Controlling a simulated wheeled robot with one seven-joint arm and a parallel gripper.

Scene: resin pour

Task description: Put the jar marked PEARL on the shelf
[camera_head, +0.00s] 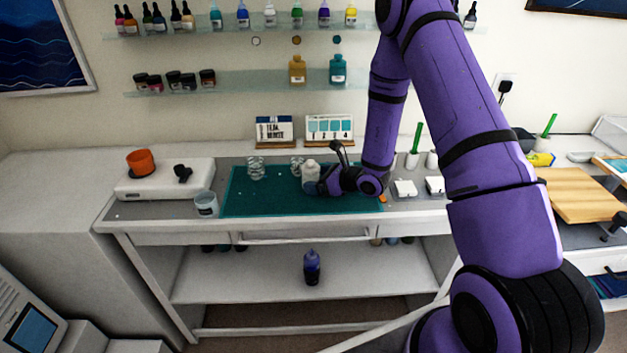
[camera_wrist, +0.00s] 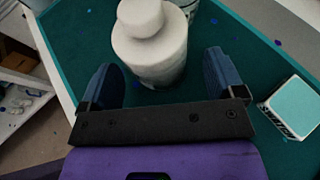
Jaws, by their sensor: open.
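A white jar (camera_head: 311,174) with a rounded white cap stands on the teal mat (camera_head: 245,205) on the workbench. No marking on it is readable. My gripper (camera_head: 322,180) is at the jar from the right side, low over the mat. In the wrist view the white jar (camera_wrist: 155,45) stands between the two open blue fingers of my gripper (camera_wrist: 160,82), towards their tips. The lower wall shelf (camera_head: 230,82) holds an amber jar (camera_head: 297,70) and a teal jar (camera_head: 338,70) under matching coloured dots. Under a pale dot (camera_head: 256,41) the shelf is bare.
Clear glass cups (camera_head: 256,169) stand left of the jar on the mat. A small card block (camera_wrist: 290,107) lies right of my gripper. A clear cup (camera_head: 206,204) and a white scale with an orange cup (camera_head: 140,162) stand further left. Dark small jars (camera_head: 173,81) occupy the shelf's left.

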